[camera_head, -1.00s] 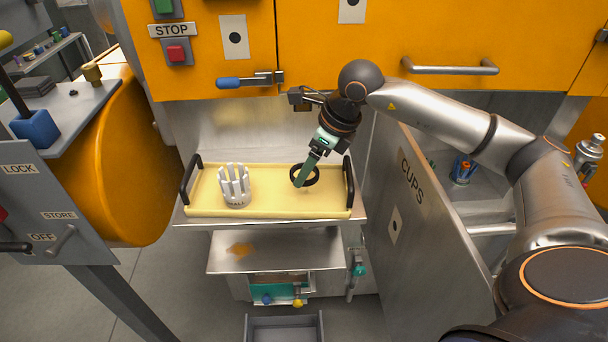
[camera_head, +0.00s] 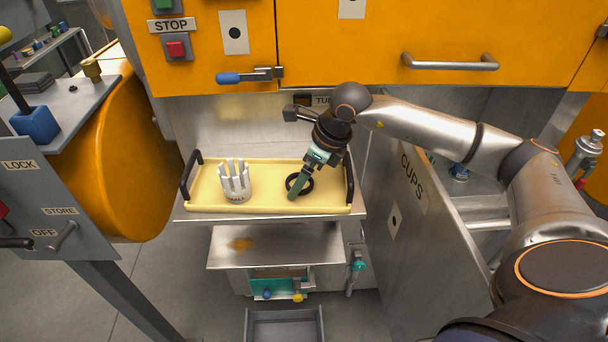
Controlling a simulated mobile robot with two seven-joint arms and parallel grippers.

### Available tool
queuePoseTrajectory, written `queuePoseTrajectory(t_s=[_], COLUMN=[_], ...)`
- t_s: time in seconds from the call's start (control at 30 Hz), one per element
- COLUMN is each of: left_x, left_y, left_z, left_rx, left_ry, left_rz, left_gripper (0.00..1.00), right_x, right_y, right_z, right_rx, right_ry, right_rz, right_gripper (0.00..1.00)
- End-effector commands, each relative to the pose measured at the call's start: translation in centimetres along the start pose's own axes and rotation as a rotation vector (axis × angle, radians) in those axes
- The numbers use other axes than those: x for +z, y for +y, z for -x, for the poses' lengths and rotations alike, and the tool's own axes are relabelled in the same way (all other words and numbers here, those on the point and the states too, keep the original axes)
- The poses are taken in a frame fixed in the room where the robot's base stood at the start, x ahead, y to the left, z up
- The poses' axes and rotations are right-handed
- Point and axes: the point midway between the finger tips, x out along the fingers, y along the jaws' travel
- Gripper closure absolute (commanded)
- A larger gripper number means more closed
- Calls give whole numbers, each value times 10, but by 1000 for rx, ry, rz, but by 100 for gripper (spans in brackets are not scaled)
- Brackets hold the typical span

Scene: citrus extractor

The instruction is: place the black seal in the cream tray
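The black seal (camera_head: 309,187) is a dark ring at the right part of the cream tray (camera_head: 270,205), within its rim in the picture. It looks flat on the tray floor or very close to it. My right gripper (camera_head: 295,192) points down at the seal, its green fingers crossing the ring and hiding part of it. Whether the fingers still pinch the ring is too small to tell. The tray has a black handle at each end and rests on a metal shelf. My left gripper is not in view.
A white pronged cup-like part (camera_head: 234,183) stands in the tray's left half. Orange cabinet doors with a blue-tipped latch (camera_head: 240,78) are above and behind. An open metal CUPS door (camera_head: 420,235) stands to the right. The tray's middle is clear.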

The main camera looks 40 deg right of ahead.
Motion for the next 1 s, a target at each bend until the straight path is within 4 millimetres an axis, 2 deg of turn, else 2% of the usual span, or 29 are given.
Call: queuePoseTrajectory(t_s=[0.37,0.47,0.8,1.0], left_x=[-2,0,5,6], left_y=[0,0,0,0], left_z=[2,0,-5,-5], left_rx=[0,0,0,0], left_ry=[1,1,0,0], left_rz=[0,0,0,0], left_gripper=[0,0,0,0], right_x=[1,2,1,1], right_y=[-1,-1,-1,0], right_z=[7,23,95,118], right_rx=[-1,-3,-4,-2], right_ry=[-1,-3,-3,0], right_rz=[0,0,0,-1], right_gripper=[0,0,0,0])
